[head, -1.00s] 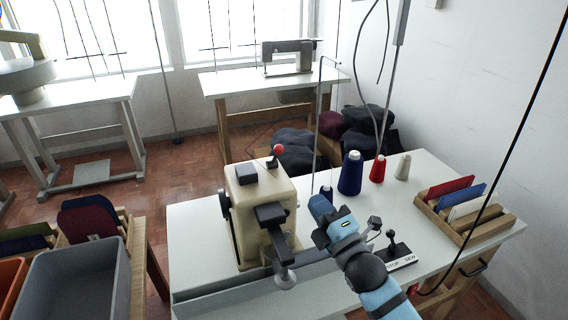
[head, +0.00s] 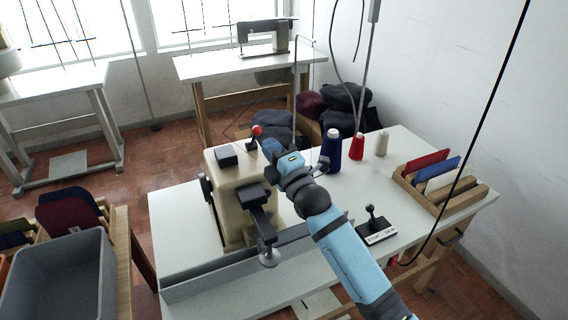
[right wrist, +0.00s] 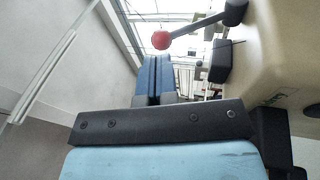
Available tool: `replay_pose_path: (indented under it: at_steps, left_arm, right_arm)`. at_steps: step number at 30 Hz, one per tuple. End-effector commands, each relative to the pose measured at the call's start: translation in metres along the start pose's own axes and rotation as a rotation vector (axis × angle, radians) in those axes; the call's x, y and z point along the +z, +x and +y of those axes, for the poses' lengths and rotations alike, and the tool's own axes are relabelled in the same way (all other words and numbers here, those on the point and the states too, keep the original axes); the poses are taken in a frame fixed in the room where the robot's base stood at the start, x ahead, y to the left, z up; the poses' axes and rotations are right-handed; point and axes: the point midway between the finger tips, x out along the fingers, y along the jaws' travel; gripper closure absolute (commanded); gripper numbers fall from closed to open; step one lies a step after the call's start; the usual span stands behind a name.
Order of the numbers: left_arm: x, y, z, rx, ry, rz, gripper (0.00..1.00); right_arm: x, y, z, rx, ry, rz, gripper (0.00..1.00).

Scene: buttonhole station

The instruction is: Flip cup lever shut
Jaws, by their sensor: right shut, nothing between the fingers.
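The cream buttonhole machine (head: 232,200) stands on the white table. A lever with a red ball knob (head: 257,131) sticks up at its back right top corner; I take it as the cup lever. In the right wrist view the red knob (right wrist: 161,40) is at the end of a dark rod, tilted away from the machine body. My right gripper (head: 268,147) is beside the machine's top, just below the knob in the head view. Its blue fingers (right wrist: 155,78) are shut and empty, and a small gap to the knob shows. My left gripper is not in view.
A small STOP/SEW lever (head: 374,222) is at the front right. A wooden rack (head: 440,200) holds coloured cards. A grey bin (head: 60,275) is at the left.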

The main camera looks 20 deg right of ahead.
Motion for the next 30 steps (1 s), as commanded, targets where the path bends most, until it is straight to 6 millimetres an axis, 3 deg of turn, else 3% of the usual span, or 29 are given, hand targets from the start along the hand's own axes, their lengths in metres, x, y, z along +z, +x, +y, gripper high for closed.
replay_pose_path:
  at_steps: [7,22,30]
  left_arm:
    - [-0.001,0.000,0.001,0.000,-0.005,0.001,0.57]
    - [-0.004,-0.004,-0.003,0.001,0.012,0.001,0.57]
    - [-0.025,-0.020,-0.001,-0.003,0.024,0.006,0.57]
  right_arm:
    - [0.000,0.025,0.000,0.000,0.001,-0.001,1.00]
    - [0.000,0.029,0.001,-0.006,0.001,0.000,1.00]
    - [0.002,0.038,0.014,-0.077,0.010,0.000,1.00]
